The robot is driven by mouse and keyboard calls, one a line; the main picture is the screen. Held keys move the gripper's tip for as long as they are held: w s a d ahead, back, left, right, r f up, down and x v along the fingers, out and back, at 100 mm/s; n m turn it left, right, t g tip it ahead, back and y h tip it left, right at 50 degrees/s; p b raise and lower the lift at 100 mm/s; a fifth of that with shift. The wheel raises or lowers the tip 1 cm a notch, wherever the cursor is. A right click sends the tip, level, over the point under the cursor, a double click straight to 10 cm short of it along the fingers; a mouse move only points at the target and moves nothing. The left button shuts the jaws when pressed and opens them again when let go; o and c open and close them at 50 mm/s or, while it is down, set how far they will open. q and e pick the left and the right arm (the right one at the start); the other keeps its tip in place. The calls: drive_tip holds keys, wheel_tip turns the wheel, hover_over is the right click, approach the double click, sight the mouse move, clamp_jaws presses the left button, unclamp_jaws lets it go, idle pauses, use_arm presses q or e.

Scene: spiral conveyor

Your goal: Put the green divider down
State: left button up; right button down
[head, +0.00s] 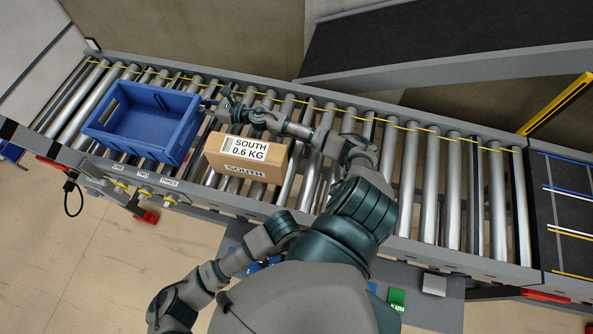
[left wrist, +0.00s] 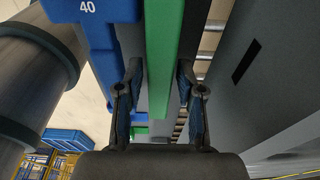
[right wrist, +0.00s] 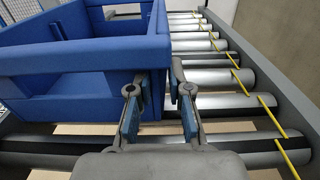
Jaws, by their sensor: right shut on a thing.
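A long green divider (left wrist: 165,45) runs down the middle of the left wrist view, between the two fingers of my left gripper (left wrist: 158,75). The fingers stand apart on either side of it, and the gripper looks open. In the head view my left gripper is mostly hidden behind its arm. My right gripper (right wrist: 158,82) is shut on the near corner wall of a blue crate (right wrist: 85,60). The crate (head: 107,115) stands upright on the rollers in the head view, with my right gripper (head: 215,104) at its right side.
A cardboard box (head: 240,170) marked SOUTH 0.6 KG lies on the roller conveyor (head: 455,190) right of the crate. A blue part marked 40 (left wrist: 85,15) is left of the divider. A green piece (head: 396,299) lies on a low grey shelf (head: 440,312). Rollers at right are clear.

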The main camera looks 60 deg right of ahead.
use_arm(q)
drive_tip(key=f, duration=0.3)
drive_tip(key=shift+s+d+f, duration=0.15)
drive_tip(key=shift+s+f, duration=0.1)
drive_tip(key=shift+f, duration=0.1)
clamp_jaws()
wheel_tip(320, 180, up, 10)
drive_tip(key=shift+r, duration=0.1)
idle(0.6)
